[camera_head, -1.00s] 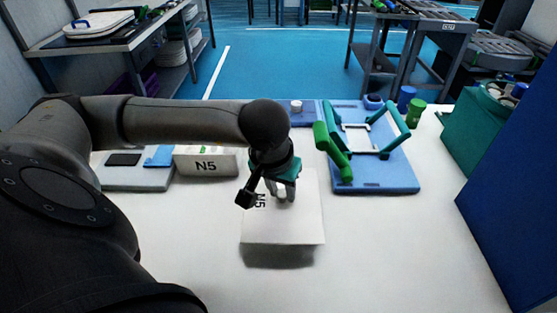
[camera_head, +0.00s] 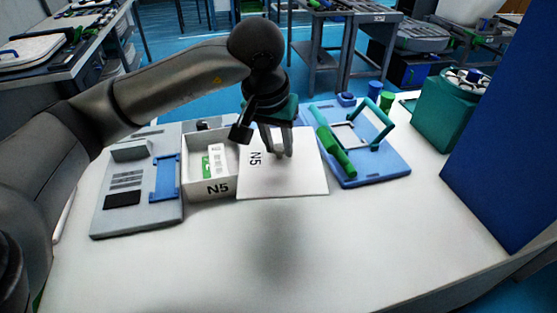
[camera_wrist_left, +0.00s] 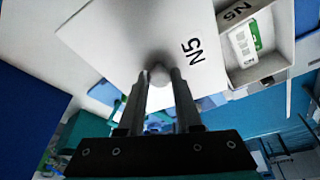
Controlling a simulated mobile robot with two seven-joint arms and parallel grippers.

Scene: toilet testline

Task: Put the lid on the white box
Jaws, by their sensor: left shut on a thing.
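The white lid (camera_head: 296,180), a flat square plate marked N5, hangs in the air just right of the white box; a soft shadow lies on the table in front of it. My left gripper (camera_head: 277,152) is shut on the small knob in the lid's middle; the fingers close on this knob in the left wrist view (camera_wrist_left: 160,75). The open white box (camera_head: 208,190), marked N5 on its front, stands on the table with a green-and-white packet (camera_head: 214,161) inside. The left wrist view shows the box (camera_wrist_left: 275,48) beside the lid. My right gripper is out of view.
A grey tray (camera_head: 112,215) with a dark pad and a blue part lies left of the box. A blue tray (camera_head: 385,172) with green handles lies right of the lid. A green bin (camera_head: 440,115) and a blue panel (camera_head: 510,140) stand at right. The table's front is clear.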

